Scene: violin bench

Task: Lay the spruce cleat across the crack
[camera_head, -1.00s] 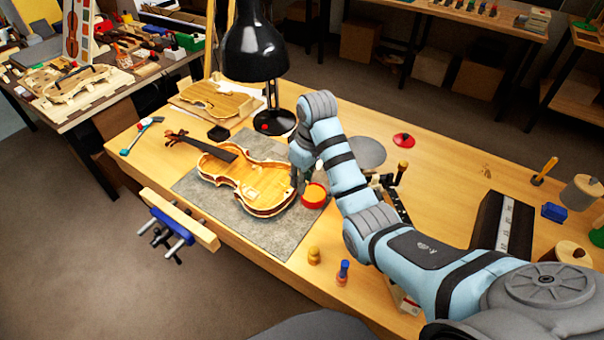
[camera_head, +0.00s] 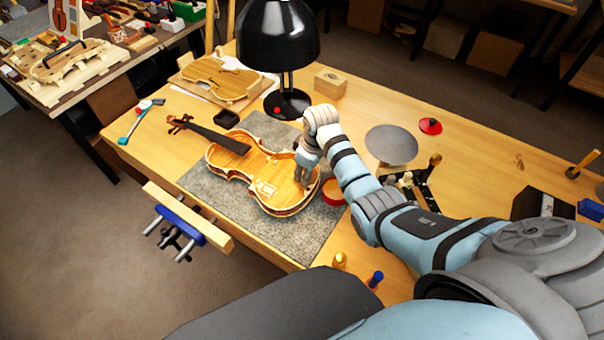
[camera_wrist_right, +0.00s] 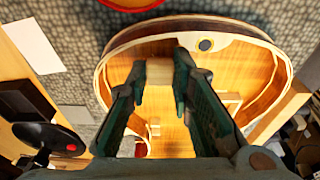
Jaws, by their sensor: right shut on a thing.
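The violin (camera_head: 238,168) lies open-topped on a grey mat (camera_head: 290,240), its neck pointing to the upper left. My right gripper (camera_head: 302,178) is over its wide lower end in the head view. In the right wrist view my right gripper (camera_wrist_right: 160,78) is shut on a small pale wooden block, the spruce cleat (camera_wrist_right: 160,72), held between the fingertips over the open violin body (camera_wrist_right: 213,68). I cannot tell whether the cleat touches the wood below. The crack cannot be made out. My left gripper is not in view.
A black lamp (camera_head: 278,40) stands behind the violin. A red round container (camera_head: 334,192) sits close to its right. A grey disc (camera_head: 391,145), a red lid (camera_head: 430,126) and a wooden box (camera_head: 330,82) stand farther back. A vise (camera_head: 182,226) is at the front edge.

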